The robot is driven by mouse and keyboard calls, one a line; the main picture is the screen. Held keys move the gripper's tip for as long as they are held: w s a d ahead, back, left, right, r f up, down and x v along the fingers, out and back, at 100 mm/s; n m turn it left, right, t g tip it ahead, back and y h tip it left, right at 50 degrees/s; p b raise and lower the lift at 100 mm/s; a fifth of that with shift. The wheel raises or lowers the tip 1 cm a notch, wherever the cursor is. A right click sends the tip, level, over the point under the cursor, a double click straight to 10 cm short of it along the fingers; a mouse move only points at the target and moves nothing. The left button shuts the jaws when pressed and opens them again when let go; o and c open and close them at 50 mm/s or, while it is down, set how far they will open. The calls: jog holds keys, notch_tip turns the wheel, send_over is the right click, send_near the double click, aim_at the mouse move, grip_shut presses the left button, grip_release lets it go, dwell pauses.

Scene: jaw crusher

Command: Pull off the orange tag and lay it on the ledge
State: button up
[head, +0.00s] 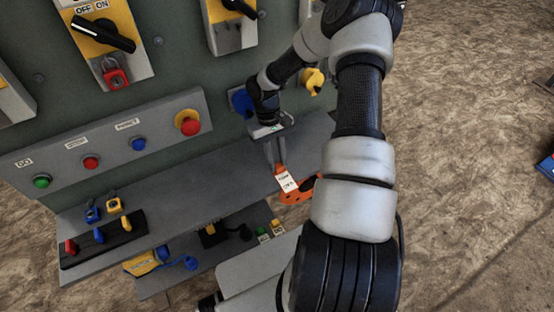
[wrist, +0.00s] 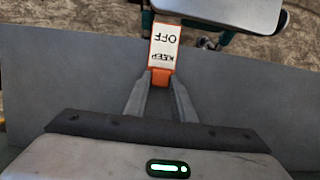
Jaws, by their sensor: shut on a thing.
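My gripper (head: 277,164) points down over the grey ledge (head: 185,187) and is shut on the orange end of the tag (head: 285,180). In the wrist view, the tag (wrist: 164,48) has a white face reading KEEP OFF with orange edges. Its orange end sits between my fingertips (wrist: 161,80) and its white part extends away from them. The ledge (wrist: 60,90) lies below the fingers. I cannot tell whether the tag touches the ledge. In the head view, an orange curved piece with dark parts (head: 297,196) shows beside the tag, partly hidden by my arm.
A panel of buttons, with a red knob (head: 188,122) at its right end, stands behind the ledge. A black rack (head: 105,240) with small locks sits at the ledge's left end. A lower shelf (head: 215,257) holds more locks and tags. The ledge's middle is clear.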

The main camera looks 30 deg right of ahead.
jog(key=o, duration=1.1)
